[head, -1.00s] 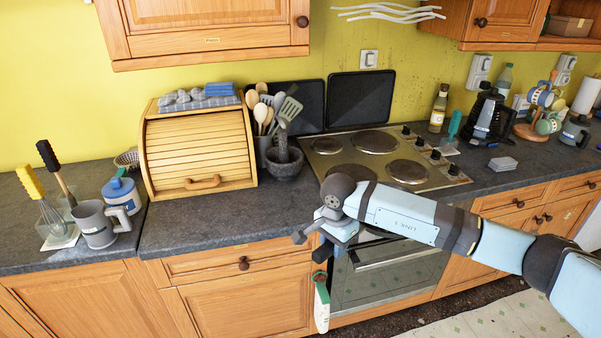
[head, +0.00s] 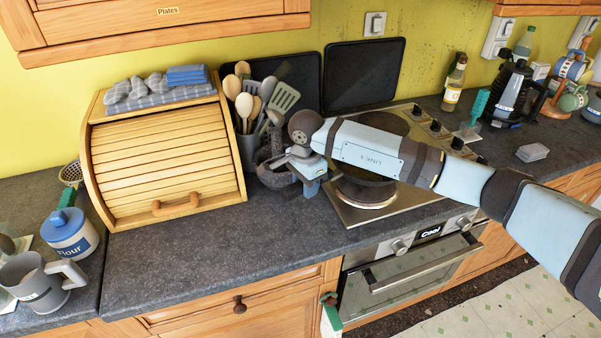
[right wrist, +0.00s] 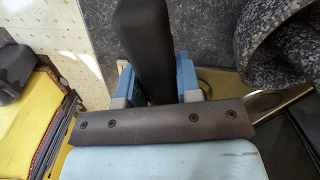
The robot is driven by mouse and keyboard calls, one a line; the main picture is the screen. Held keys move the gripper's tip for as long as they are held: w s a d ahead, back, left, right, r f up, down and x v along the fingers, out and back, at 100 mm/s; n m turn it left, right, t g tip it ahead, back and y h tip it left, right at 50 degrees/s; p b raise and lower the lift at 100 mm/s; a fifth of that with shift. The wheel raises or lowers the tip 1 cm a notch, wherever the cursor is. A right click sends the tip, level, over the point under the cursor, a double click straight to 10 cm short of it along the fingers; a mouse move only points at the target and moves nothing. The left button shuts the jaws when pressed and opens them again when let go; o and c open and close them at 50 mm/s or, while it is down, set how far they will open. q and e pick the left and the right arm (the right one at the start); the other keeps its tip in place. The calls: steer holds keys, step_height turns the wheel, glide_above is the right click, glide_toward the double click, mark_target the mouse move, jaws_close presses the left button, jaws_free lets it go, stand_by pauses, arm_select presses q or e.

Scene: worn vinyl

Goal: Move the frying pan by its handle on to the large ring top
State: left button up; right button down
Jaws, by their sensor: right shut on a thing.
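In the right wrist view a thick black handle (right wrist: 143,35) lies between the blue fingers of my right gripper (right wrist: 158,80), which is shut on it. In the head view this gripper (head: 310,185) is at the left edge of the hob, beside the stone mortar. I cannot tell which is the large one. My left gripper is not in view.
The mortar (head: 272,172) stands close to my right gripper, with a utensil pot (head: 248,150) behind it. A wooden bread bin (head: 165,160) is on the left. The worktop (head: 215,240) in front is clear. A kettle-like black jug (head: 508,95) stands at the right.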

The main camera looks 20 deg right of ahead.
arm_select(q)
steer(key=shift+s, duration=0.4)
arm_select(e)
steer(key=shift+s+r, duration=0.15)
steer(key=shift+s, duration=0.05)
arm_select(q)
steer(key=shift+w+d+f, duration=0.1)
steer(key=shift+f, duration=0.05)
arm_select(e)
steer(key=shift+w, duration=0.1)
steer(key=shift+b, duration=0.4)
steer(key=shift+f+b, duration=1.9)
steer(key=shift+f, duration=0.5)
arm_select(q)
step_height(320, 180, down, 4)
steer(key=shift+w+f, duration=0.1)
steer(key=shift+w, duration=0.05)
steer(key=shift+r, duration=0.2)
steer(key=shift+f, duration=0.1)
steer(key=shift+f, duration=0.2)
arm_select(e)
steer(key=shift+a, duration=0.1)
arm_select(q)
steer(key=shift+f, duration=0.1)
